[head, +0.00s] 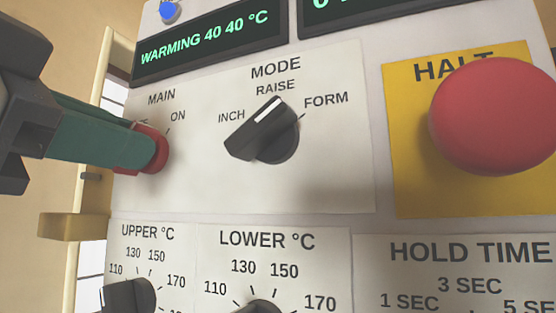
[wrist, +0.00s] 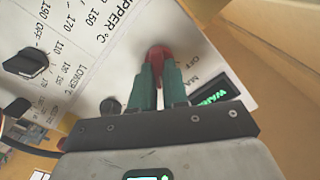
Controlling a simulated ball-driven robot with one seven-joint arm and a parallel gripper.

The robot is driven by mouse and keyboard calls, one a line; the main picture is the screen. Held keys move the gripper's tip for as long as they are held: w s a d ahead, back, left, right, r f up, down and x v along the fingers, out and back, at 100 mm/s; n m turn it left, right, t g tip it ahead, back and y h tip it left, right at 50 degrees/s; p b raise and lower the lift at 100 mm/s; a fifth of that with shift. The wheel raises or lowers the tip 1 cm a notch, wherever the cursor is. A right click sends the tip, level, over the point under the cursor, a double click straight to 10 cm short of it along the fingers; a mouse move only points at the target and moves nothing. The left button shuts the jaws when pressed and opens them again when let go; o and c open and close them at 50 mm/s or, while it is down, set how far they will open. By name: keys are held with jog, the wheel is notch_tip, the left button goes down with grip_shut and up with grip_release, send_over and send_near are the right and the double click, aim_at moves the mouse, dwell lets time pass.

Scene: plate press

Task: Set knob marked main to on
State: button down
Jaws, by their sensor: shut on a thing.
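The main knob (head: 155,146) is red and sits under the label MAIN at the left of the panel. In the head view the ON mark shows at its upper right, and the OFF mark is mostly hidden. My gripper (head: 128,150), with green fingers, comes in from the left and is shut on the knob. In the wrist view the red knob (wrist: 157,54) sits between the fingertips of my gripper (wrist: 158,72), beside the OFF mark. I cannot tell which way the knob points.
The black mode knob (head: 268,132) stands close to the right of the main knob. A large red HALT button (head: 495,115) sits on a yellow plate farther right. The display (head: 208,45) above reads WARMING 40 40 °C. Temperature knobs (head: 130,296) are below.

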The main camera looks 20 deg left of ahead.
dwell(0.3)
jog(key=c, duration=1.1)
grip_release()
jog(key=shift+c, duration=0.2)
jog(key=s+b, duration=0.2)
jog(key=s, duration=0.8)
jog(key=shift+s+a+b, duration=0.4)
jog(key=shift+a, duration=0.05)
